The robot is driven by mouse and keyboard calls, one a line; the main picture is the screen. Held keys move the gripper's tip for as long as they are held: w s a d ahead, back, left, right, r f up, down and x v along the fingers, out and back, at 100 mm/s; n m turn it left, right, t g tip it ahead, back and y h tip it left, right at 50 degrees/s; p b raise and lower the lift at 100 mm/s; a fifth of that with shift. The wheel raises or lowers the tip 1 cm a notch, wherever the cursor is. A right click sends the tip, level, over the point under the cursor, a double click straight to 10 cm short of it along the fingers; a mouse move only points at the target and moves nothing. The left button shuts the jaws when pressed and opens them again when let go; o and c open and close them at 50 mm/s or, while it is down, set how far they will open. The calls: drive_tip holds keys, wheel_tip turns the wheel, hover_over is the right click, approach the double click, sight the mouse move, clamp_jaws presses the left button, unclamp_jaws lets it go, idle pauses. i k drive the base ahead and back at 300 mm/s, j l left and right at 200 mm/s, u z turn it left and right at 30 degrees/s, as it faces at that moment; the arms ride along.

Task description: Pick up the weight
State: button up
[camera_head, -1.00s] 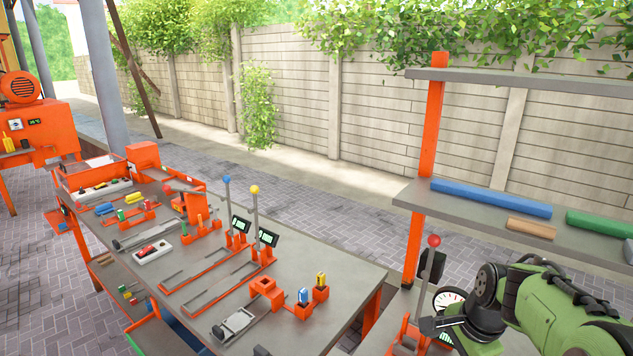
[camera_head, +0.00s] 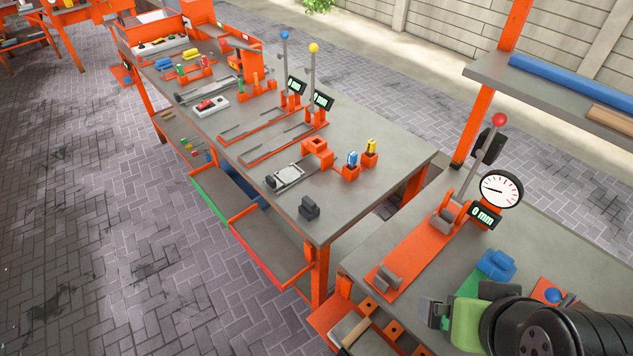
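A small dark grey block with a raised top, which looks like the weight (camera_head: 309,209), stands on the near corner of the long grey workbench (camera_head: 375,190). Nothing touches it. My gripper (camera_head: 433,312) is at the lower right, at the end of my green and black arm, over the near part of the right-hand bench. It is well to the right of the weight and apart from it. My arm hides part of it, and I cannot make out its fingers or anything between them.
A lever press (camera_head: 415,247) with a round gauge (camera_head: 501,189) and a blue part (camera_head: 495,265) are on the right-hand bench. A gap separates the benches. Paved floor (camera_head: 130,250) is open at left.

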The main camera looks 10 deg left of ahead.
sight(307, 208)
drive_tip(key=k+z, duration=0.15)
drive_tip(key=z, duration=0.2)
drive_tip(key=k+z, duration=0.15)
drive_tip(key=z, duration=0.25)
drive_tip(key=u, duration=1.5)
drive_tip(key=i+j, duration=0.15)
drive_tip(key=j, duration=0.2)
drive_tip(key=i+j, duration=0.15)
drive_tip(key=j, duration=0.25)
drive_tip(key=i+j+z, duration=0.1)
drive_tip(key=j, duration=0.25)
drive_tip(key=i+j, duration=0.2)
drive_tip(key=j, duration=0.2)
drive_tip(key=i+j+z, duration=0.15)
drive_tip(key=i, duration=0.5)
